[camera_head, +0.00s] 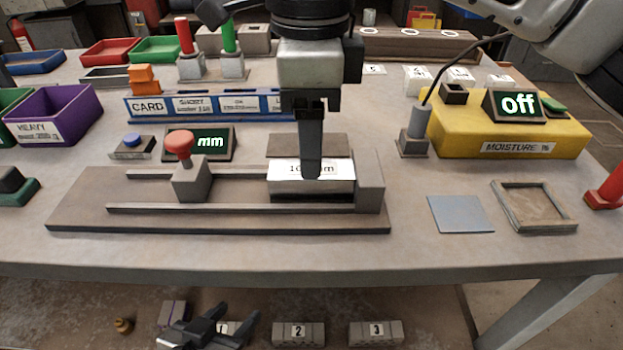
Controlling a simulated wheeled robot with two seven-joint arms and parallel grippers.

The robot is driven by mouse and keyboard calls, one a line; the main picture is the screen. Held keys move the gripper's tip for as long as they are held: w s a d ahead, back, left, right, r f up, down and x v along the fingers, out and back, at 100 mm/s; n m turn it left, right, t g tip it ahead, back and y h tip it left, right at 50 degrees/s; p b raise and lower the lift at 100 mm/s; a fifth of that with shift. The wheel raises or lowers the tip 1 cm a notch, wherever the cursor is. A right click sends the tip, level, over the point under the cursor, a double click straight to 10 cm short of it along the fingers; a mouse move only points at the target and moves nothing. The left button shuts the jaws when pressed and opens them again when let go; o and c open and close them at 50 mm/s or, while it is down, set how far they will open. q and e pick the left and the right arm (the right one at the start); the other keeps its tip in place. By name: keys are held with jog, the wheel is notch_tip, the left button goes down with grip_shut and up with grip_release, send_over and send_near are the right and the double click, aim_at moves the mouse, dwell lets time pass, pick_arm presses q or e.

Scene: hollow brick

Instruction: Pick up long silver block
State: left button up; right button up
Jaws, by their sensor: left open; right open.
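A long silver block (285,180) with a white label reading roughly "10 mm" lies in the wooden measuring rig (75,220), against the grey end stop (370,185) on its right. My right gripper (312,165) points straight down over the block, its fingers seen edge-on and covering the middle of the label. It is open; whether the fingers touch or straddle the block cannot be told. My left gripper (205,328) is low at the bottom edge, below the table front, open and apart from the block.
A slider with a red knob (179,143) stands left on the rig, with a "mm" display (208,142) behind. A blue CARD rack (145,107) and yellow moisture meter (500,130) stand farther back. Numbered blocks (298,332) lie below. Front table edge is clear.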

aim_at(312, 182)
notch_tip(312, 182, down, 5)
jog(key=shift+w, duration=0.1)
grip_shut()
jog(key=shift+r, duration=0.1)
